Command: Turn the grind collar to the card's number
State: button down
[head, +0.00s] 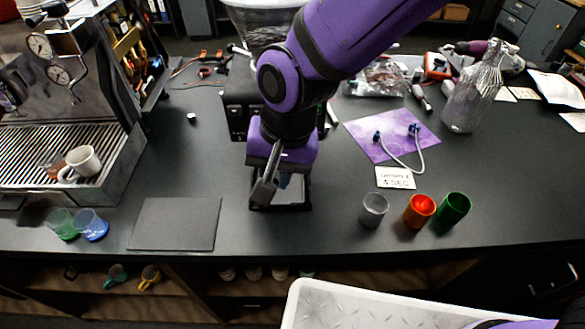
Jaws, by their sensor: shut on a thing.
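My gripper (268,188) points down in front of the black grinder (240,112). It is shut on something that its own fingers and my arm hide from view. The grinder's clear hopper (262,22) shows behind my arm. I cannot make out the grind collar or its marks; my arm covers the middle of the grinder. A white card (395,178) lies on the counter to the right, at the front edge of a purple mat. Its print is small: the top line seems to end in a 4, with a line ending in SEC below.
Grey (373,210), orange (419,211) and green (453,208) cups stand right of the gripper. A dark flat mat (175,224) lies to the left, near an espresso machine (60,130). A glass bottle (474,95) stands at the back right. A purple mat (385,128) holds a looped hose.

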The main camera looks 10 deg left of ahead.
jog(key=shift+s+a+m, duration=0.15)
jog(key=shift+a+m, duration=0.75)
jog(key=shift+a, duration=0.3)
jog(key=c, duration=1.2)
grip_release()
jog(key=shift+r, duration=0.1)
jog(key=r, duration=0.3)
jog(key=d+r, duration=0.1)
jog(key=r, duration=0.3)
jog(key=d+r, duration=0.1)
jog(key=r, duration=0.2)
jog(key=shift+d+r, duration=0.1)
jog(key=shift+r, duration=0.15)
